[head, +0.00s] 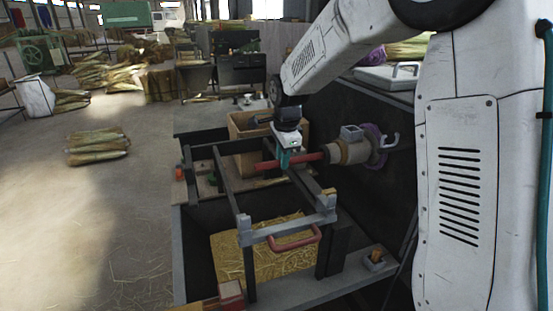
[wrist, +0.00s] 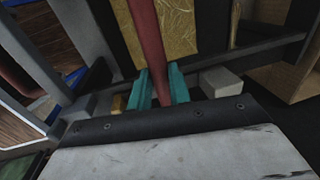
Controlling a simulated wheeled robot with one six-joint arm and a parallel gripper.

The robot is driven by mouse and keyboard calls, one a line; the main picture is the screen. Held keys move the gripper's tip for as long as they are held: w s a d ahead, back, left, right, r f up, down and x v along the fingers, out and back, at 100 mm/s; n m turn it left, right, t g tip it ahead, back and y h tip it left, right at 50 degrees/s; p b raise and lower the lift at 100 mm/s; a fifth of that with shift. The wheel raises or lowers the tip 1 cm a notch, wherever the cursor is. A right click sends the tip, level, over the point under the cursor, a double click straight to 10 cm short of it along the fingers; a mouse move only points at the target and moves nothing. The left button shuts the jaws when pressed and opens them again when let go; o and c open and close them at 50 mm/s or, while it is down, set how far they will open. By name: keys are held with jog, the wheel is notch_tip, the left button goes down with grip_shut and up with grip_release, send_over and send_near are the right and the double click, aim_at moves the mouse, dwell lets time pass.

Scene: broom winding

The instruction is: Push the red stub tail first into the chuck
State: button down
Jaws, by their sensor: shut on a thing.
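The red stub (head: 310,158) is a straight red rod, held roughly level in the head view. My gripper (head: 284,160) is shut on it, and its teal fingers stand on both sides of it. In the wrist view the stub (wrist: 147,40) runs up and away from between the teal fingers (wrist: 162,88). The chuck (head: 350,152) is a beige-grey cylinder on the dark machine wall to the right. The stub's right end is at or very near the chuck's left face; I cannot tell whether it is inside.
A dark frame with a red handle (head: 295,241) stands in front of my gripper. Straw (head: 262,262) lies in the bin below it. A wooden box (head: 243,126) is behind my gripper. Open floor with straw bundles (head: 97,147) lies to the left.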

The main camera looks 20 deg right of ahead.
aim_at(295, 158)
jog(key=shift+d, duration=1.9)
jog(key=c, duration=1.2)
grip_release()
jog(key=shift+r, duration=0.1)
notch_tip(295, 158, up, 8)
jog(key=s, duration=0.1)
jog(key=shift+s+f, duration=0.15)
jog(key=shift+f, duration=0.1)
